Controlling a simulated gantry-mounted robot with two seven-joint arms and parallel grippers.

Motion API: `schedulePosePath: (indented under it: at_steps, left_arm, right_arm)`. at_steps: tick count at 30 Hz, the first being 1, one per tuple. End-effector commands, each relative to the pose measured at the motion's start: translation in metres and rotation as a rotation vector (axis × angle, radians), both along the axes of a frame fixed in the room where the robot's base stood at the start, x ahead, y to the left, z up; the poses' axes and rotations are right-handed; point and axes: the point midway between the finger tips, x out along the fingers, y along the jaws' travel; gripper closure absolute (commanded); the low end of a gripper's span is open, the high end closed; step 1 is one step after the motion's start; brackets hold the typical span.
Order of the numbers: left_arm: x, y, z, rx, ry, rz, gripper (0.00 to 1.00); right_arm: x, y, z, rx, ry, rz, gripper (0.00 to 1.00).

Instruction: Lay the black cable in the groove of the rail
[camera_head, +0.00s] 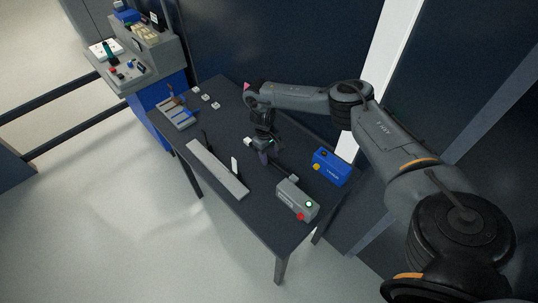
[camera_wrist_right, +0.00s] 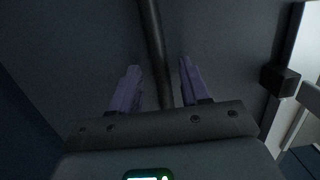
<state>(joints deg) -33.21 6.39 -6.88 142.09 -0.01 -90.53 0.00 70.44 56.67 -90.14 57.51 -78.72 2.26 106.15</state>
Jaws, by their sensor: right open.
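The grey rail (camera_head: 215,168) lies lengthwise on the dark table, left of my right gripper. My right gripper (camera_head: 264,158) points down over the middle of the table, with its purple fingers (camera_wrist_right: 158,88) apart. In the right wrist view the black cable (camera_wrist_right: 153,45) runs from the top edge down between the open fingers. No grip on it shows. In the head view a dark stretch of cable (camera_head: 279,168) leads from near the fingers toward the grey box. The rail's groove is too small to make out. My left gripper is out of view.
The grey box (camera_head: 297,199) with green and red buttons stands at the near end, with a blue box (camera_head: 331,167) to its right. A tray (camera_head: 179,113) and several small white blocks (camera_head: 206,97) are at the far end. A small white upright piece (camera_head: 234,165) stands by the rail.

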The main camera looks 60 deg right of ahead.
Motion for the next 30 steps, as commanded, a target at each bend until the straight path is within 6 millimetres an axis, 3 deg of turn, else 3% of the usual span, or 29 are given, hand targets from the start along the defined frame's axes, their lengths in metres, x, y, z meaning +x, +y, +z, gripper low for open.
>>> schedulePosePath:
  at_steps: [5,11,21,30]
  left_arm:
    - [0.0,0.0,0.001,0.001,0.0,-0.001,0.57]
    - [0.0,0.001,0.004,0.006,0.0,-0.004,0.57]
    - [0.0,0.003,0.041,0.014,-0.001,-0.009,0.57]
    - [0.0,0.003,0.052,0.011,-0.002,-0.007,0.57]
  right_arm:
    - [0.0,0.0,0.007,0.0,0.0,-0.001,0.54]
    - [0.005,-0.002,0.035,0.0,-0.004,-0.001,0.54]
    - [0.014,-0.004,0.099,-0.002,-0.003,0.001,0.54]
    - [0.018,-0.004,0.121,0.0,-0.001,0.001,0.49]
